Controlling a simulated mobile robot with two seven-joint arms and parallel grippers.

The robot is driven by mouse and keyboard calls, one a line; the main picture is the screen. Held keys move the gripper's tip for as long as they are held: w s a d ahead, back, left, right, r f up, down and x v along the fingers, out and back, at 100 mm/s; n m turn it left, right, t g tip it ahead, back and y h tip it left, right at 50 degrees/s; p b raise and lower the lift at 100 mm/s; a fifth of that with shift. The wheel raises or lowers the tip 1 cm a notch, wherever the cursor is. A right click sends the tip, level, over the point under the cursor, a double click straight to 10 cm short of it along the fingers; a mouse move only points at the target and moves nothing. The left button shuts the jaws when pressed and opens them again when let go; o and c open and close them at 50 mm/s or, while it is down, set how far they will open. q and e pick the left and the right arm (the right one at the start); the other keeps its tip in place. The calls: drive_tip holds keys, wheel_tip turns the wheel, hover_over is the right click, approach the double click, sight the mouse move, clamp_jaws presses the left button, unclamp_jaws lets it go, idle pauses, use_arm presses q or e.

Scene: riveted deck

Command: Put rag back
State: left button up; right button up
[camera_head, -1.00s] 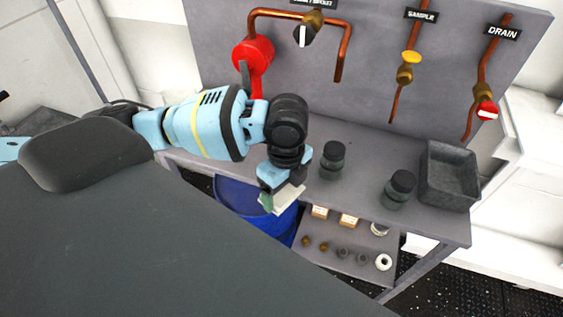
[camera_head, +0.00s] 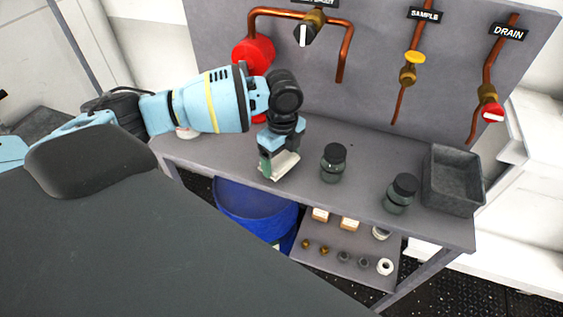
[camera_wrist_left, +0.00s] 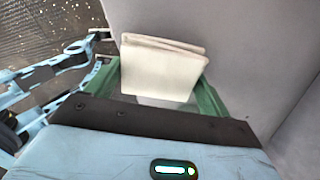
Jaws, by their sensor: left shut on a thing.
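The rag (camera_head: 281,166) is a folded, off-white cloth. My left gripper (camera_head: 278,163) is shut on it and holds it over the front part of the grey bench (camera_head: 225,160), left of the jars. In the left wrist view the rag (camera_wrist_left: 163,66) stands out between the green fingers of the gripper (camera_wrist_left: 160,95). I cannot tell whether the rag touches the bench top. My right gripper is not in view.
Two dark-capped jars (camera_head: 333,163) (camera_head: 400,192) and a grey tray (camera_head: 454,178) stand on the bench. Behind are copper pipes with valves. A blue drum (camera_head: 256,210) stands below, beside a lower shelf (camera_head: 345,250) with small parts.

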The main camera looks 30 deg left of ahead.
sight(282, 158)
use_arm(q)
drive_tip(key=shift+f, duration=1.05)
drive_tip(key=shift+f, duration=0.15)
drive_tip(key=o, duration=1)
drive_tip(key=shift+c, duration=0.2)
wheel_tip(282, 158, up, 12)
drive_tip(key=shift+p, duration=0.45)
drive_tip(key=shift+w, duration=0.1)
